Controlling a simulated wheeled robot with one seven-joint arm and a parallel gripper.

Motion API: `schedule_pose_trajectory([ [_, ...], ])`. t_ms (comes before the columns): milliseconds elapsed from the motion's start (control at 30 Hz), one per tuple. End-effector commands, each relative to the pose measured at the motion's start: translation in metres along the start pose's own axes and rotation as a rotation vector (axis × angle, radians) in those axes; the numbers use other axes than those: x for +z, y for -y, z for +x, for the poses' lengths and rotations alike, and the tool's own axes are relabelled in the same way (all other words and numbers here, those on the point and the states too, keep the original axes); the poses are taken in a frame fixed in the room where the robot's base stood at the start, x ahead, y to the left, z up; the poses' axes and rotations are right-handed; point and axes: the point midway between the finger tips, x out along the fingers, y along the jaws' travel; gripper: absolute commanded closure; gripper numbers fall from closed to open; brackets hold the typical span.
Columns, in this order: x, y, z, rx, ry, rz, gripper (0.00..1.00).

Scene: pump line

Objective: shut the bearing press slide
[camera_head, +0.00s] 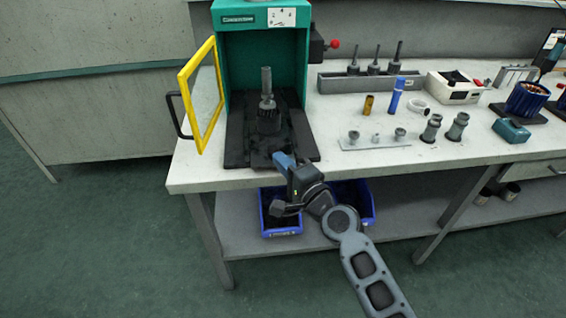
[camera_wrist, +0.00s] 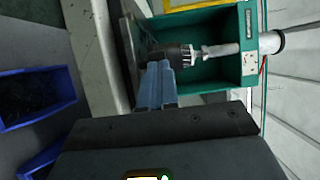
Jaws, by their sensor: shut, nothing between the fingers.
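The bearing press (camera_head: 265,18) is a green housing with an open front at the left of the bench. Its black slide (camera_head: 236,150) sticks out of the front, and a dark toothed part with an upright grey shaft (camera_head: 267,95) stands on it. My gripper (camera_head: 284,160) is shut and empty at the slide's front edge; I cannot tell whether it touches. In the wrist view, the blue fingers (camera_wrist: 158,85) lie together and point towards the toothed part (camera_wrist: 172,54) and the green housing (camera_wrist: 215,65). The fingertips overlap the slide in this view.
A yellow-framed door (camera_head: 202,95) with a black handle stands open at the press's left. A lever with a red knob (camera_head: 333,43) is on its right side. Blue bins (camera_head: 281,222) stand on the shelf below. Several tools and parts cover the bench to the right.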

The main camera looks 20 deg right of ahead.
Motion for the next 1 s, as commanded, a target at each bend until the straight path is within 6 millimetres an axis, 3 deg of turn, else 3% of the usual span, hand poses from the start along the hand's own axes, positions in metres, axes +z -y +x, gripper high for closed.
schedule_pose_trajectory([
  [400,-0.031,-0.002,0.063,-0.002,-0.001,0.000,1.00],
  [1000,-0.034,0.000,0.070,0.000,-0.001,0.000,1.00],
])
